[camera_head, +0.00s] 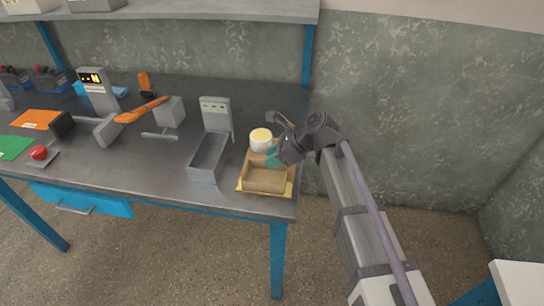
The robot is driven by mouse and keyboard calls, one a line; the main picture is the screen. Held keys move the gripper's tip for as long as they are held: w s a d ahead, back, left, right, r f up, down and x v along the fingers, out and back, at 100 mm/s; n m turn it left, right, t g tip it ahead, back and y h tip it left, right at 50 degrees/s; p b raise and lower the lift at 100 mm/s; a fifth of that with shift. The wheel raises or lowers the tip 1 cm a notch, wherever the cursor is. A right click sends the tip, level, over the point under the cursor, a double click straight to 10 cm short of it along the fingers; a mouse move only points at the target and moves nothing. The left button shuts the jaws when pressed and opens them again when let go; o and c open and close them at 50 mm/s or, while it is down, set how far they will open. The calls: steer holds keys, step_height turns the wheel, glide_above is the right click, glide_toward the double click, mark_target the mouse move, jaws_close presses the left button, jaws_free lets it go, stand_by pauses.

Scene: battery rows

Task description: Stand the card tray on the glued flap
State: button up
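A brown open card tray (264,186) is at the right front of the bench. A pale yellow flat piece (289,189), perhaps the glued flap, shows along its edges. The tray appears to be over this piece; whether it rests on it is unclear. My gripper (273,157) is at the tray's back right corner, with teal fingertips close to or on the wall. Its finger gap is hidden, so its grip is unclear. Any glue is too small to see.
A round white pot with a yellow top (261,139) stands just behind the tray. A grey open bin (208,157) with an upright panel stands to the left. The bench's front and right edges are close to the tray. Tools and boxes fill the left side.

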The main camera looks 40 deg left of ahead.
steer(key=p+v, duration=0.7)
steer(key=v, duration=0.4)
steer(key=shift+d, duration=0.2)
steer(key=shift+r, duration=0.15)
steer(key=w+d+f+n+t+h, duration=0.1)
steer(key=d+f+n+t+h, duration=0.15)
steer(key=d, duration=1.05)
steer(key=d+f+n+t+h, duration=0.1)
steer(key=d+n, duration=0.3)
steer(key=d, duration=0.8)
steer(key=s+d+n+h, duration=0.2)
steer(key=d+n, duration=0.1)
steer(key=d, duration=0.7)
steer(key=s+d+f+n+h, duration=0.1)
steer(key=s+d+n+h, duration=0.1)
steer(key=d, duration=0.8)
steer(key=shift+s+d+f+n, duration=0.3)
steer(key=shift+s+n, duration=0.35)
steer(key=shift+s, duration=0.2)
